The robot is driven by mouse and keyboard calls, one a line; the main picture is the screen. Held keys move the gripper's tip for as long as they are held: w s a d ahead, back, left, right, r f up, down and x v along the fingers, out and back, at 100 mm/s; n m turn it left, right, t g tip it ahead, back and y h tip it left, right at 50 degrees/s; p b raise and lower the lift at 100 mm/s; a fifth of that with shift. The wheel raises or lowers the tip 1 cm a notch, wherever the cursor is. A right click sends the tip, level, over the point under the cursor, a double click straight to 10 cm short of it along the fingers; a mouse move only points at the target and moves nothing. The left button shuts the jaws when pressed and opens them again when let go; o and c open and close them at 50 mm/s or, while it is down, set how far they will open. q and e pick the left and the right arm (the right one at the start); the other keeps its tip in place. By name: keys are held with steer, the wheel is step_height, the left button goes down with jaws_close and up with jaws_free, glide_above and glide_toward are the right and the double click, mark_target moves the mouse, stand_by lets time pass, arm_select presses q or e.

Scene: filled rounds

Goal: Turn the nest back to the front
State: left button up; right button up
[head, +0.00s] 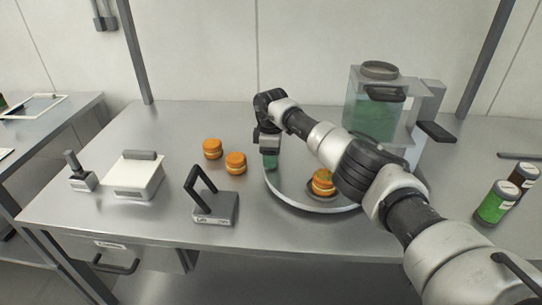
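A round pale turntable (290,196) lies on the steel table. On its front right part, a dark shallow holder, which looks like the nest (312,192), carries an orange round (323,181) with a green patch on it. My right arm reaches across the turntable from the right and covers much of its back and right side. My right gripper (270,152) points down at the turntable's back left edge. A small greenish piece (271,162) shows right at its fingertips; I cannot tell whether they grip it. My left gripper is not in view.
Two orange rounds (235,163) (212,148) sit left of the turntable. A dark angled stand (215,207), a white box (134,178) and a small stamp-like tool (82,179) stand further left. A dispenser with green filling (373,115) stands behind; green (494,203) and brown (523,176) jars stand right.

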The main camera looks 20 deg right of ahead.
step_height(320, 180, up, 11)
steer(key=shift+f+b, duration=0.1)
steer(key=shift+b, duration=0.7)
